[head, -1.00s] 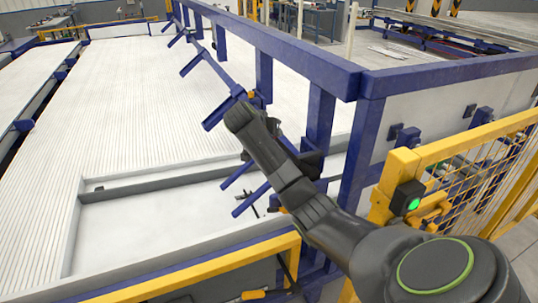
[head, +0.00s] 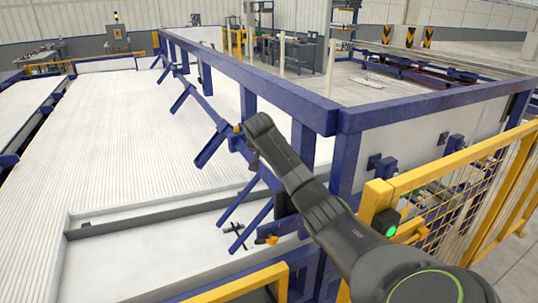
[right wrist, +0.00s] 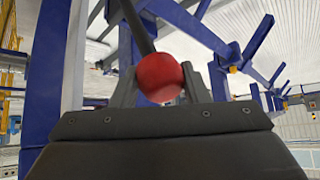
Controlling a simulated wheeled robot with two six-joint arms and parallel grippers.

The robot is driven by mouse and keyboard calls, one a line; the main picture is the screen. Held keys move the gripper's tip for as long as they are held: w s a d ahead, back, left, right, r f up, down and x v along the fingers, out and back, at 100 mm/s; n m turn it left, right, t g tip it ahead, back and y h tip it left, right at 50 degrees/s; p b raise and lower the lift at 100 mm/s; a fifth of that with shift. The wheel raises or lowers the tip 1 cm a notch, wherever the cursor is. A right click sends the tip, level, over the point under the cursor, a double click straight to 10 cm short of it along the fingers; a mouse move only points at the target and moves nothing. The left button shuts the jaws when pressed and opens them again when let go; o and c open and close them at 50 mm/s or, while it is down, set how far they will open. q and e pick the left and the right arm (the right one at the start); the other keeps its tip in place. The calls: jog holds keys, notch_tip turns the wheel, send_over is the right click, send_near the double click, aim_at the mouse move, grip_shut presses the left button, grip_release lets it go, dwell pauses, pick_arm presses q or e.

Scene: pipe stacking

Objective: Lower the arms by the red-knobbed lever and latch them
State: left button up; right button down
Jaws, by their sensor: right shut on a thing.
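The blue arms (head: 210,144) slant out and down from the blue frame over the white ribbed bed, in a row running away from me. Two near ones (head: 247,226) hang over the front recess. My right gripper (right wrist: 160,85) is shut on the round red knob (right wrist: 160,76) of the lever, one grey finger on each side. The dark lever rod (right wrist: 137,28) runs up and left from the knob. In the head view my right arm hides the knob and gripper. No latch can be made out clearly. My left gripper is not in view.
A blue rail and posts (head: 342,165) stand close beside my right arm. A yellow mesh fence (head: 465,185) with a green-lit box (head: 386,222) is at the right. A yellow rail (head: 245,286) crosses the front. The ribbed bed (head: 115,150) is clear.

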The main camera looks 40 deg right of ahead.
jog(key=shift+d+r, duration=0.15)
jog(key=shift+r, duration=0.1)
jog(key=c, duration=1.1)
grip_release()
jog(key=shift+o, duration=1.3)
jog(key=shift+d+f, duration=0.2)
jog(key=shift+d, duration=0.05)
jog(key=shift+s+a+r, duration=0.1)
jog(key=shift+a+r, duration=0.2)
jog(key=shift+a, duration=0.1)
jog(key=p+v, duration=0.5)
jog(key=v, duration=1.1)
jog(key=shift+s+r, duration=0.25)
